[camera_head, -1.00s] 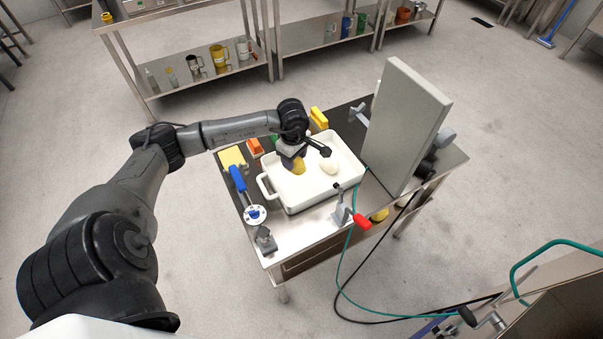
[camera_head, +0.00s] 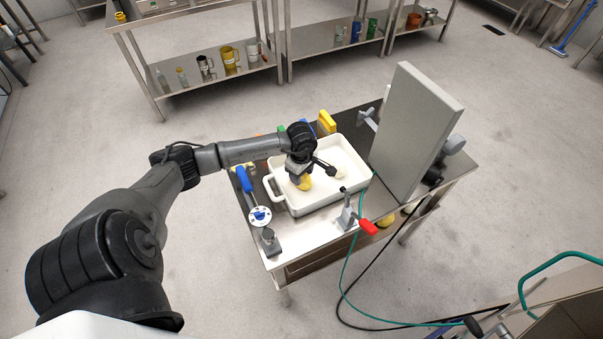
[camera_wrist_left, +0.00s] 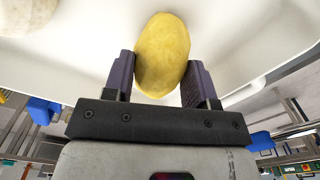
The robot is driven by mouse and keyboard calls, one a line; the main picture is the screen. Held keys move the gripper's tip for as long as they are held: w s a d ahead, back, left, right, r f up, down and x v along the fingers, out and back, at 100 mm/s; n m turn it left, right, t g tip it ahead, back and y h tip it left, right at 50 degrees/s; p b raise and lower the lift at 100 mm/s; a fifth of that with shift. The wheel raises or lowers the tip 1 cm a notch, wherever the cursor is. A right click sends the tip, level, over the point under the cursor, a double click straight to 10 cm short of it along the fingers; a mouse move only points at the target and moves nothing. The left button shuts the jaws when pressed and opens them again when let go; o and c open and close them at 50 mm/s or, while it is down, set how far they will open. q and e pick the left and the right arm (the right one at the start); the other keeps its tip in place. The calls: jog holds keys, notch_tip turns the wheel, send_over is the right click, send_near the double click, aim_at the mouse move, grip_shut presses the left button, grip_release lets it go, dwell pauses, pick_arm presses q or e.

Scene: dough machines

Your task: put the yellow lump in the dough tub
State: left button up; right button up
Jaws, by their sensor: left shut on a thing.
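The yellow lump (camera_head: 304,184) is an oval, dough-like piece, held by my left gripper (camera_head: 301,178) over the inside of the white tub (camera_head: 322,203). In the left wrist view the lump (camera_wrist_left: 163,55) sits between the two dark fingers of the left gripper (camera_wrist_left: 163,85), which is shut on it. I cannot tell whether the lump touches the tub floor. A pale lump (camera_head: 339,171) lies in the tub to the right; part of it (camera_wrist_left: 25,15) shows in the wrist view's top left corner. My right gripper is not in view.
The tub stands on a steel table. A tall grey panel (camera_head: 412,130) stands on its right. A red-handled clamp (camera_head: 352,212) is at the front edge, and a blue-handled tool (camera_head: 246,183) is at the left. A yellow block (camera_head: 327,121) is behind the tub.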

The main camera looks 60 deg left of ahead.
pick_arm(q)
jog(key=shift+f, duration=0.15)
jog(key=o, duration=1.1)
jog(key=shift+c, duration=0.2)
jog(key=shift+r, duration=0.3)
notch_tip(320, 180, up, 12)
jog(key=p, duration=0.1)
jog(key=shift+f, duration=0.15)
